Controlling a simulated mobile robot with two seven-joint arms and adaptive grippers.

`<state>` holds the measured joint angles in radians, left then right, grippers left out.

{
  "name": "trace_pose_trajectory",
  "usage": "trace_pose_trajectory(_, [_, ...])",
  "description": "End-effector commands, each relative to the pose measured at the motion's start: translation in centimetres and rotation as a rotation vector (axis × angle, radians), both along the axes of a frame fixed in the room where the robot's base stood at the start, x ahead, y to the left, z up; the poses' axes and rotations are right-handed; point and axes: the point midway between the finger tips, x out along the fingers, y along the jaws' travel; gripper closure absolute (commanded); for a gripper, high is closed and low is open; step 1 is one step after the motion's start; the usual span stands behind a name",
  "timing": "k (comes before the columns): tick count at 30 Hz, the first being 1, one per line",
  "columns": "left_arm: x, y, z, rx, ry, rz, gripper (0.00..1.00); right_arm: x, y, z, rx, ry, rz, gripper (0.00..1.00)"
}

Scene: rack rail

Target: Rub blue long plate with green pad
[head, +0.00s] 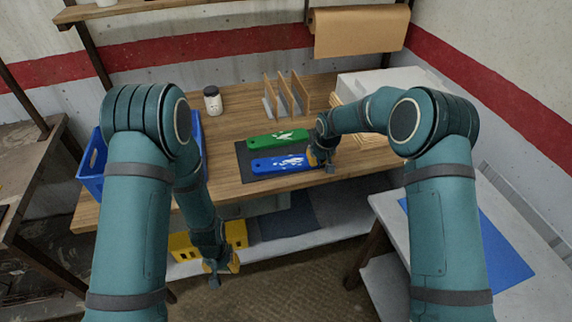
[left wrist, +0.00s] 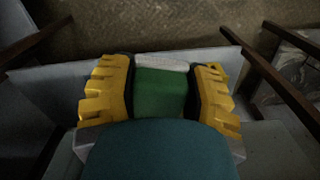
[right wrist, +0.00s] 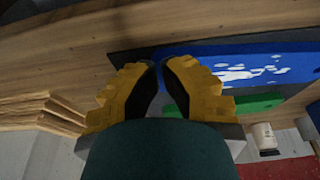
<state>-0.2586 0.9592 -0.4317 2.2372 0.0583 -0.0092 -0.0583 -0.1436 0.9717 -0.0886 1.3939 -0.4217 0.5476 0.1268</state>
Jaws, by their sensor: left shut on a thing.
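The blue long plate (head: 278,164) lies on a dark mat on the wooden bench, with white smears on its top. It also shows in the right wrist view (right wrist: 215,68). My left gripper (head: 221,270) hangs low in front of the bench, apart from the plate. In the left wrist view it is shut on the green pad (left wrist: 160,92), which has a pale face at its far edge. My right gripper (head: 318,160) is at the right end of the blue plate, its fingers close together; whether they touch or grip the plate is unclear.
A green long plate (head: 278,140) with white smears lies behind the blue one on the dark mat (head: 244,165). A white jar (head: 212,100), a wooden divider rack (head: 287,95) and a blue crate (head: 92,165) stand around them. A yellow thing (head: 182,246) sits on the lower shelf.

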Motion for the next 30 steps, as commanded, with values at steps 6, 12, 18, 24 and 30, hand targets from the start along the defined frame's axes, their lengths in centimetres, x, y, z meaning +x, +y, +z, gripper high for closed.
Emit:
trace_pose_trajectory(6, [0.0,0.0,0.5,0.000,0.000,0.000,0.84,0.0,0.0,0.9,0.000,-0.001,0.000,1.00])
trace_pose_trajectory(12, [0.0,0.0,1.1,0.000,0.000,0.000,0.84,0.0,0.0,2.4,0.000,-0.001,0.001,1.00])
trace_pose_trajectory(18, [0.0,0.0,1.8,0.000,0.000,0.000,0.84,0.0,0.0,3.8,0.000,0.000,0.001,1.00])
trace_pose_trajectory(24, [0.0,0.0,2.4,0.000,0.000,0.000,0.84,0.0,0.0,5.3,0.000,-0.001,0.000,1.00])
trace_pose_trajectory(30, [0.0,0.0,2.8,0.000,0.000,0.000,0.84,0.0,0.0,6.1,0.000,0.000,0.000,1.00])
